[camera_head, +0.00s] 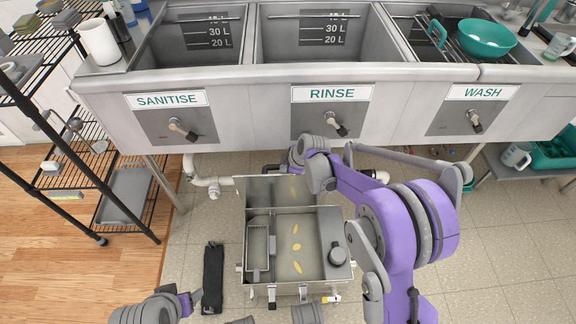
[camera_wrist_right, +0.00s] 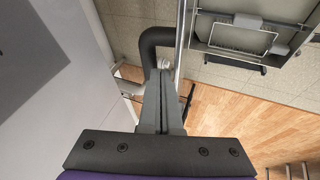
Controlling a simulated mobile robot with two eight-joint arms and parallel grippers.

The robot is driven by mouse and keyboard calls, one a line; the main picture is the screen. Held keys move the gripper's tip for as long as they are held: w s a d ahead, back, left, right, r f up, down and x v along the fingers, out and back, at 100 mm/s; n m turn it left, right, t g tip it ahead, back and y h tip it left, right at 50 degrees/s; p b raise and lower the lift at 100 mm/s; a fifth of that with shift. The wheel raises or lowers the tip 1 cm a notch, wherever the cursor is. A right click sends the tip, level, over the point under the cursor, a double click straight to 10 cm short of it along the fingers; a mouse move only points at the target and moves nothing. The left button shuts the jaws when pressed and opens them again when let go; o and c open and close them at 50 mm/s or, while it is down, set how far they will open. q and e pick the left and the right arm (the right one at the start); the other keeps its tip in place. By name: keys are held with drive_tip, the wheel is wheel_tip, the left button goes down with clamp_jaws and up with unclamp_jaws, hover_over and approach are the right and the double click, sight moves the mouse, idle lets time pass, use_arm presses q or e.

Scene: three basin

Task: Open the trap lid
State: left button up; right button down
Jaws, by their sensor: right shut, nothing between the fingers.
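The trap (camera_head: 338,290) is a metal box on the floor below the sinks. Its inside is uncovered, showing a wire basket (camera_head: 257,248), greyish water with yellow bits (camera_head: 297,247) and a dark round fitting (camera_head: 337,256). The trap lid (camera_head: 262,190) stands raised along the box's back side. My right arm reaches over the box's right side toward the lid. My right gripper (camera_wrist_right: 167,80) is shut and empty, its fingers close to the lid's thin edge (camera_wrist_right: 182,45); contact is unclear. Part of my left wrist shows at the head view's lower left; its fingers are indistinct.
Sink basins marked Sanitise, Rinse (camera_head: 332,94) and Wash overhang the trap. A dark pipe (camera_wrist_right: 160,38) bends near my right fingers. A black object (camera_head: 212,280) lies left of the trap. A wire rack (camera_head: 122,195) stands left.

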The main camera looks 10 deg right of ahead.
drive_tip(key=shift+w+a+f, duration=0.15)
drive_tip(key=shift+f, duration=0.15)
use_arm(q)
drive_tip(key=shift+f, duration=0.1)
use_arm(e)
drive_tip(key=w+d, duration=0.1)
drive_tip(key=w, duration=0.5)
drive_tip(key=shift+d, duration=0.15)
drive_tip(key=shift+r, duration=0.1)
